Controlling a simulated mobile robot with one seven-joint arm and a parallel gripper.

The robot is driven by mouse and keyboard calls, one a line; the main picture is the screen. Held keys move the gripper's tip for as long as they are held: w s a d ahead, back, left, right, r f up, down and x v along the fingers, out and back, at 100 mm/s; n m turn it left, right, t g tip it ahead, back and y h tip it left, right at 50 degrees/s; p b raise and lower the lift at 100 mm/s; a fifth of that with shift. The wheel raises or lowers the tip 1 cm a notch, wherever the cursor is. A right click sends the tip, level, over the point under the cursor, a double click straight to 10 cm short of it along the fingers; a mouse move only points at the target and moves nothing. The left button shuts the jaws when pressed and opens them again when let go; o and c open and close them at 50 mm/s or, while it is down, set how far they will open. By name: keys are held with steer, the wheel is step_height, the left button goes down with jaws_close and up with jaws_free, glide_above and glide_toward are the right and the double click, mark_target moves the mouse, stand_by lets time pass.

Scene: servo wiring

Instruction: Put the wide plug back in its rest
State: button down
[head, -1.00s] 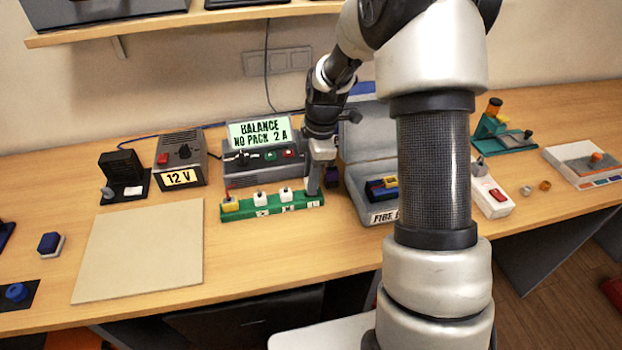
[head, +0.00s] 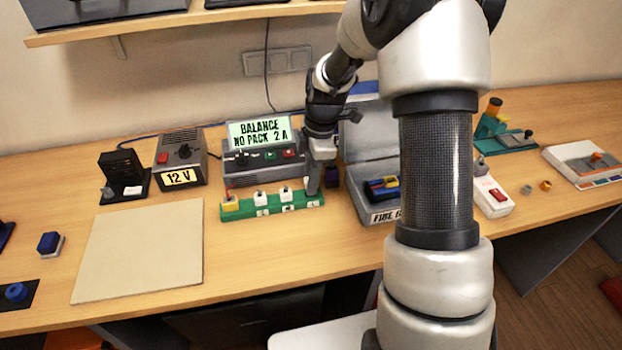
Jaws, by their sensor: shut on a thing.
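A green strip (head: 234,213) lies on the bench in front of the grey charger. My gripper (head: 312,190) points down at the right end of the strip. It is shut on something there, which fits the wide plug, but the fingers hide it. I cannot tell whether that plug is seated in the strip or just above it.
The charger (head: 236,170) with its lit display stands close behind the strip. An open grey case (head: 365,212) is close to the right of my gripper. A 12 V supply (head: 180,160) stands to the left. A bare beige mat (head: 140,250) lies at the front left.

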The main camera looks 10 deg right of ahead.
steer(key=shift+f+b, duration=0.7)
steer(key=shift+f, duration=0.3)
steer(key=c, duration=1.5)
jaws_free()
steer(key=shift+r, duration=0.15)
steer(key=shift+d+r+p, duration=0.25)
steer(key=shift+d+r, duration=0.1)
steer(key=shift+r, duration=2.5)
steer(key=shift+d+r+p, duration=0.2)
steer(key=shift+d+r, duration=0.15)
steer(key=shift+r, duration=2.5)
steer(key=shift+d+r+p, duration=0.25)
steer(key=shift+d+r, duration=0.1)
steer(key=shift+r, duration=2.5)
